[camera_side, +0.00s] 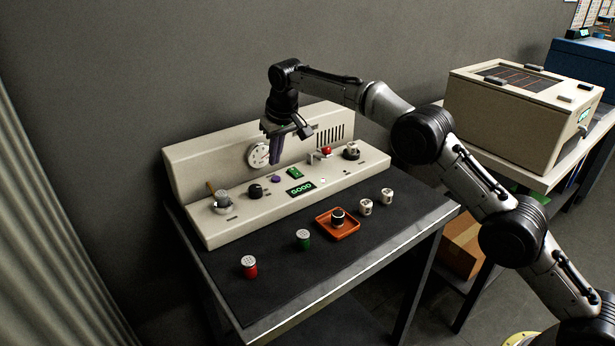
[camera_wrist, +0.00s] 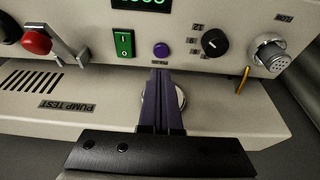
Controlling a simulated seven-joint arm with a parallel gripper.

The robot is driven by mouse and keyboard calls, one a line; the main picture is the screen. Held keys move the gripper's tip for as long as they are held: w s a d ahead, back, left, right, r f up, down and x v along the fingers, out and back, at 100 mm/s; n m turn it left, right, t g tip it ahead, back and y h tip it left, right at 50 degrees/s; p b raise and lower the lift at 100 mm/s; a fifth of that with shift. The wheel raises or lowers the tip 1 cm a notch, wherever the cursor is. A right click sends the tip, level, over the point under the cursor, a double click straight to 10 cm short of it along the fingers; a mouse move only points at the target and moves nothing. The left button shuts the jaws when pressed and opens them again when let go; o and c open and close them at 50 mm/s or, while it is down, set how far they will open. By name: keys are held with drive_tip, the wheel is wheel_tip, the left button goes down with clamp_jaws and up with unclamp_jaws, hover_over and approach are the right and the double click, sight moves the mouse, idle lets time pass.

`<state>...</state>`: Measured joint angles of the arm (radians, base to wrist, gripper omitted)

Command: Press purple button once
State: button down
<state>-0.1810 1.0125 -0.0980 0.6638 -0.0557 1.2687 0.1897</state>
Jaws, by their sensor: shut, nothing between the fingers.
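My gripper (camera_side: 274,162) points down above the console, close over the purple button. In the wrist view its two dark purple fingers (camera_wrist: 160,72) are shut together with nothing between them. A gap between the fingertips and the button seems to show in the side view.
The black knob (camera_wrist: 215,42) and green switch (camera_wrist: 124,43) flank the button. A red-knobbed lever (camera_wrist: 37,42) stands farther along. A display (camera_side: 301,188) reads GOOD. Red (camera_side: 249,266) and green (camera_side: 303,239) canisters, an orange tray (camera_side: 345,232) and white cups (camera_side: 366,207) stand in front on the table.

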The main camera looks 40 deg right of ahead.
drive_tip(key=shift+r, duration=0.25)
drive_tip(key=shift+r, duration=1.4)
